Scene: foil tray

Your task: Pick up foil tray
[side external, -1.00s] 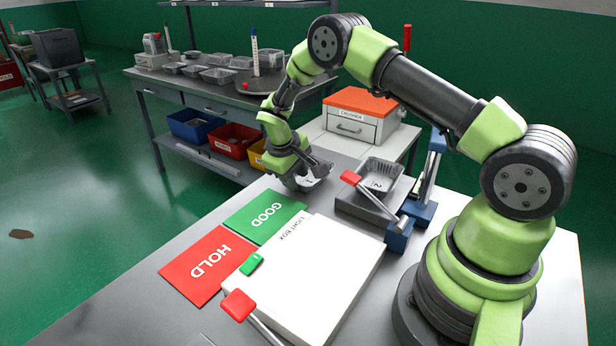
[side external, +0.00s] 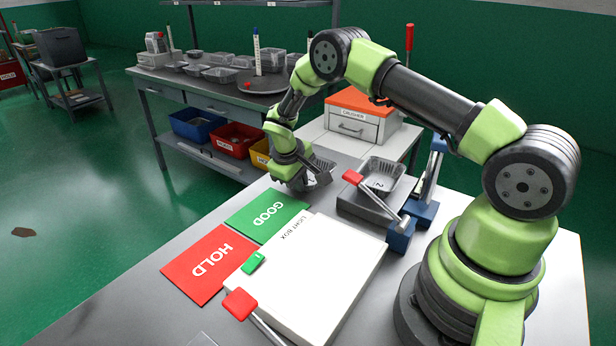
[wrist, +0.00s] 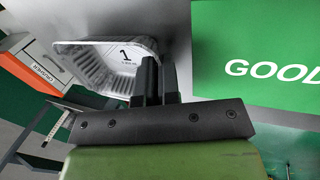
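Foil tray 1 (side external: 322,168) is a silver ribbed tray with a "1" label. It also shows in the wrist view (wrist: 92,62), just beyond and left of my fingers. My gripper (side external: 308,178) is over the bench behind the green GOOD mat. In the wrist view the fingers (wrist: 160,80) are close together at the tray's right end, and its end wall appears pinched between them. The tray looks tilted in the side view. Its underside is hidden, so I cannot tell whether it touches the bench.
Foil tray 2 (side external: 386,168) sits on a grey fixture with a blue stand to the right. The green GOOD mat (side external: 243,213), red HOLD mat (side external: 195,275) and white light box (side external: 320,275) lie nearer. The orange-topped crusher (side external: 350,129) stands behind.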

